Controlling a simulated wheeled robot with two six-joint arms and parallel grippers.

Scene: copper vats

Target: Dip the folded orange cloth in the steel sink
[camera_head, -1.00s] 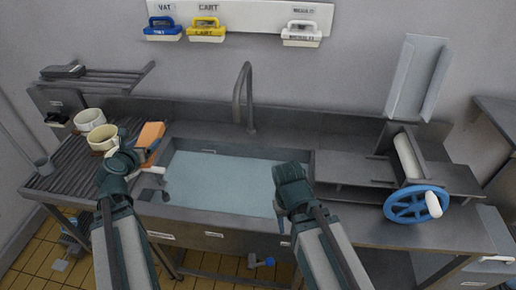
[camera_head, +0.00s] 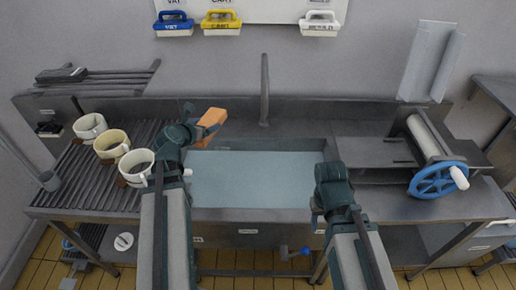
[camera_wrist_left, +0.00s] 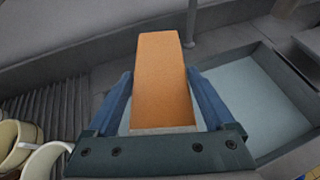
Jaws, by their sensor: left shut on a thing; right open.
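The folded orange cloth (camera_head: 211,122) is a thick block, tilted, near the sink's back left corner in the head view. My left gripper (camera_head: 194,134) is shut on its near end. In the left wrist view the cloth (camera_wrist_left: 163,75) stands out between the blue fingers of this gripper (camera_wrist_left: 160,108). The steel sink (camera_head: 285,144) lies right of and below the cloth, holding pale blue water (camera_head: 250,180). The cloth looks above the water and apart from it. My right gripper (camera_head: 316,214) is open and empty by the sink's front right corner; its fingers are partly hidden.
Several cups, one of them a cream mug (camera_head: 112,145), stand on the ribbed drainboard (camera_head: 80,182) left of the sink. A tall faucet (camera_head: 264,90) rises behind the sink. A roller with a blue wheel (camera_head: 438,181) stands at right. Labelled brushes (camera_head: 221,23) hang on the wall.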

